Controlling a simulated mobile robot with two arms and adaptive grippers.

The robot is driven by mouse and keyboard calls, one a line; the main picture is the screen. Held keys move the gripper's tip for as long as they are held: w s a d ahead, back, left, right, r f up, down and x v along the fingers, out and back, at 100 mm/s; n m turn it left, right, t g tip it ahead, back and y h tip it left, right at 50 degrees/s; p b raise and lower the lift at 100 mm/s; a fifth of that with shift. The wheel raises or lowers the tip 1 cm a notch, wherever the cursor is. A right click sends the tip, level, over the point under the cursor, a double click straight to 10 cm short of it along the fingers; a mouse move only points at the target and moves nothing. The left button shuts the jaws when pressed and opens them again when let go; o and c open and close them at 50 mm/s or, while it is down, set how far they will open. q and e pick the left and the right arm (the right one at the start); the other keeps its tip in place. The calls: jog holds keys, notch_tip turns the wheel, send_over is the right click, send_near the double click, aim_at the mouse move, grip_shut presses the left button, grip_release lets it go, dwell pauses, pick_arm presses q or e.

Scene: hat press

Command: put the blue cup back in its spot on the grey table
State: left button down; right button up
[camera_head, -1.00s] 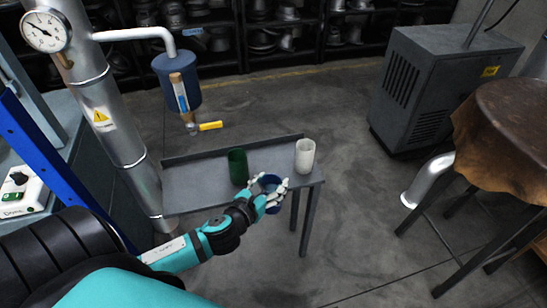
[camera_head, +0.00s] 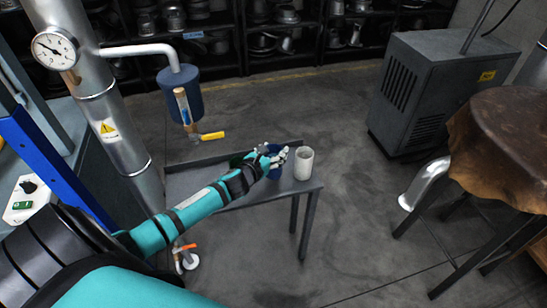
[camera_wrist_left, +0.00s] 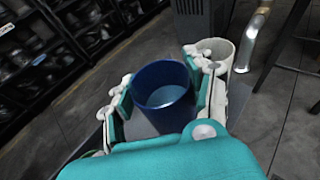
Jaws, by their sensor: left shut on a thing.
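The blue cup (camera_wrist_left: 163,92) is upright between the fingers of my left gripper (camera_head: 272,158) in the head view. The left gripper also shows in the left wrist view (camera_wrist_left: 160,88), with a finger on each side of the cup. It is shut on the cup, over the grey table (camera_head: 262,196). The green cup (camera_head: 236,160) is mostly hidden behind my left gripper, to its left. The white cup (camera_head: 304,163) stands on the table just right of the gripper. Whether the blue cup touches the tabletop is not clear. My right gripper is not in view.
A blue tank (camera_head: 181,92) with a yellow-handled valve (camera_head: 211,136) hangs above the table's back left. A metal pipe column (camera_head: 110,115) stands at left. A grey machine (camera_head: 430,90) and a leather-covered stand (camera_head: 512,140) are at right.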

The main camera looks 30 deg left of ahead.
pick_arm(q)
jog(key=shift+w+a, duration=0.15)
jog(key=shift+w, duration=0.15)
jog(key=shift+f, duration=1.75)
jog(key=shift+f+b, duration=0.2)
jog(key=shift+b, duration=0.2)
jog(key=shift+c, duration=2.4)
grip_release()
jog(key=shift+r, duration=0.15)
